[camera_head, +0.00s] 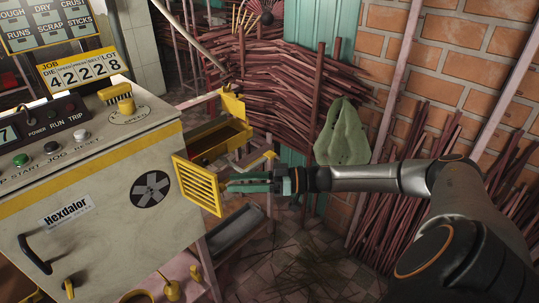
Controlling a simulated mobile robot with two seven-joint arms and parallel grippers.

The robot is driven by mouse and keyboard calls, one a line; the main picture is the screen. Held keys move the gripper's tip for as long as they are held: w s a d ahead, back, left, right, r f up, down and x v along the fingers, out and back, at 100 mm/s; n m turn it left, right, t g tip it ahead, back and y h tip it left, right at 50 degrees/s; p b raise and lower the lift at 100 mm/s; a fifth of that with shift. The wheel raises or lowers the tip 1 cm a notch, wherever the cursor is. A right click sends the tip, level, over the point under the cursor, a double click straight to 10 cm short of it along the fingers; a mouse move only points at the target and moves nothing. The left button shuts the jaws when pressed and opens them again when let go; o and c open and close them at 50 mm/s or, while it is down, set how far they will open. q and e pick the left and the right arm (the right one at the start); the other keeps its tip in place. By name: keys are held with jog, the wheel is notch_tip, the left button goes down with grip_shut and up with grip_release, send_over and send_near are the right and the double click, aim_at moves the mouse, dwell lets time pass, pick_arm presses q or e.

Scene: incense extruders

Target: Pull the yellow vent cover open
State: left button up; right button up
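The yellow vent cover (198,186) is a slatted panel at the right edge of the cream machine (95,215). Its right side stands out past the machine's corner; I cannot tell how far it is swung from its seat. My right gripper (231,183) comes in from the right, with its teal fingers pointing left at the cover's right edge. The fingertips overlap or nearly meet that edge. The fingers look close together, but whether they grip the edge is too small to tell. My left gripper is not in view.
A yellow-edged trough (222,140) sits just behind the cover. A grey tray (236,236) lies below the gripper. Bundles of red-brown sticks (275,85) and a green cloth (344,135) stand behind my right arm. Tiled floor (315,265) is open at the lower middle.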

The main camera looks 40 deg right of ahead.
jog(key=s+d+b, duration=0.1)
jog(key=d+b, duration=0.3)
jog(key=d, duration=0.5)
dwell(0.6)
jog(key=shift+s, duration=0.1)
dwell(0.3)
